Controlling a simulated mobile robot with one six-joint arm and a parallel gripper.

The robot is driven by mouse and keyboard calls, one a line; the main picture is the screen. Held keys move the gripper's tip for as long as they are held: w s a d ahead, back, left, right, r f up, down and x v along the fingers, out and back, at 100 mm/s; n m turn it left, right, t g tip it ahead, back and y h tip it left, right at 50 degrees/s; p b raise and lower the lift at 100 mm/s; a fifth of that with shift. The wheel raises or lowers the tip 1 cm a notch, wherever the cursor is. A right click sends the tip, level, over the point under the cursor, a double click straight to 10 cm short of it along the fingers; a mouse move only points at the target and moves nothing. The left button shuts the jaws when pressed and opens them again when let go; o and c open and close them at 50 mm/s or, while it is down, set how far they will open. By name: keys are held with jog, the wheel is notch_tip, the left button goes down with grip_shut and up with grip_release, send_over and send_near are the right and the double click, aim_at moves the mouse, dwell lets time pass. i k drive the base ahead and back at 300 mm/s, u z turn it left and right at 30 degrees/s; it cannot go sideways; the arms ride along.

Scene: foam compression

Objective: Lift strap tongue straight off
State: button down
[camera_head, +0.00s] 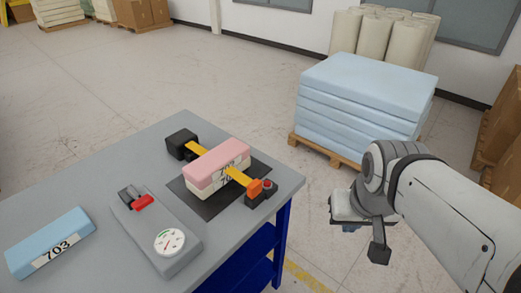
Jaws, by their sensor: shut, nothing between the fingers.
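A yellow strap (236,175) runs over a pink and cream foam block (217,161) on a dark mat (212,206) on the grey table. At its front end sits an orange piece (254,188), by a black buckle with a red button (267,184). I cannot tell where the strap tongue meets the buckle. The strap's far end goes to a black box (182,143). My gripper (378,253) is right of the table, beyond its edge, apart from the strap and buckle. It is shut and empty.
A grey device with a dial (169,242) and red lever (143,202) lies left of the mat. A blue foam block labelled 703 (50,243) is at the table's left. Blue foam sheets (365,95) sit on a pallet behind my arm.

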aim_at(255, 187)
jog(key=u, duration=2.2)
jog(key=k, duration=0.8)
jog(key=z, duration=1.05)
jog(key=i, duration=1)
